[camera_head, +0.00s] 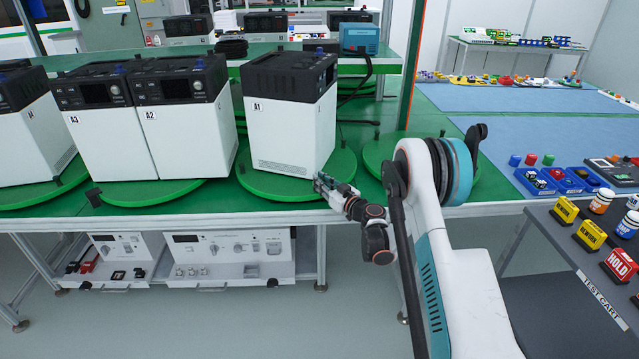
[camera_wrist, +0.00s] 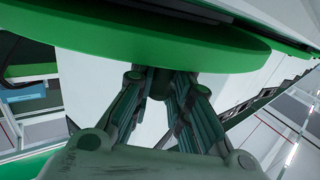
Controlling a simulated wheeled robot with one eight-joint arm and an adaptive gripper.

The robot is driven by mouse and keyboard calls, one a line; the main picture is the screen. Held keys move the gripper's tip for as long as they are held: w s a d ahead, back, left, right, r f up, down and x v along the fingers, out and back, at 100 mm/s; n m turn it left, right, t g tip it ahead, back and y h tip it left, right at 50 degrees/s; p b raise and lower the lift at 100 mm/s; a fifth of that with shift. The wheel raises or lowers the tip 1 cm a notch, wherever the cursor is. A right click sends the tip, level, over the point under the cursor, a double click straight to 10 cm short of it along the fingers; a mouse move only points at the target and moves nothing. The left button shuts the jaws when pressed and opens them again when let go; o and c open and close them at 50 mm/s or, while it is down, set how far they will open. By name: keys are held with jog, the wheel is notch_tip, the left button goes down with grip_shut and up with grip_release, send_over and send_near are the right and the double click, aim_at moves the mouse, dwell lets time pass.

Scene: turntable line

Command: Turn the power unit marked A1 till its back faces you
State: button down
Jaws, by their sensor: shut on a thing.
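The power unit marked A1 (camera_head: 290,115) is a white box with a black top band. It stands upright on a round green turntable (camera_head: 342,167). The wide face towards me carries the A1 label and vent slots low down; I see no screen on it. A narrower side shows at its right, with details too small to read. My gripper (camera_head: 323,185) is at the turntable's front right rim. In the wrist view its fingers (camera_wrist: 160,80) are closed around a small dark peg (camera_wrist: 159,74) under the green disc (camera_wrist: 150,48). The peg is mostly hidden by the fingers.
Units A2 (camera_head: 185,125) and A3 (camera_head: 108,135), with screens facing me, stand close on the left. An empty-looking green turntable (camera_head: 376,152) lies to the right, partly behind my arm. A test cart (camera_head: 575,262) with coloured blocks and bottles stands at the right.

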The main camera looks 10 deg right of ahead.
jog(key=c, duration=1.5)
grip_release()
jog(key=shift+d, duration=0.15)
jog(key=shift+c, duration=0.2)
jog(key=v, duration=1.2)
jog(key=shift+c, duration=0.6)
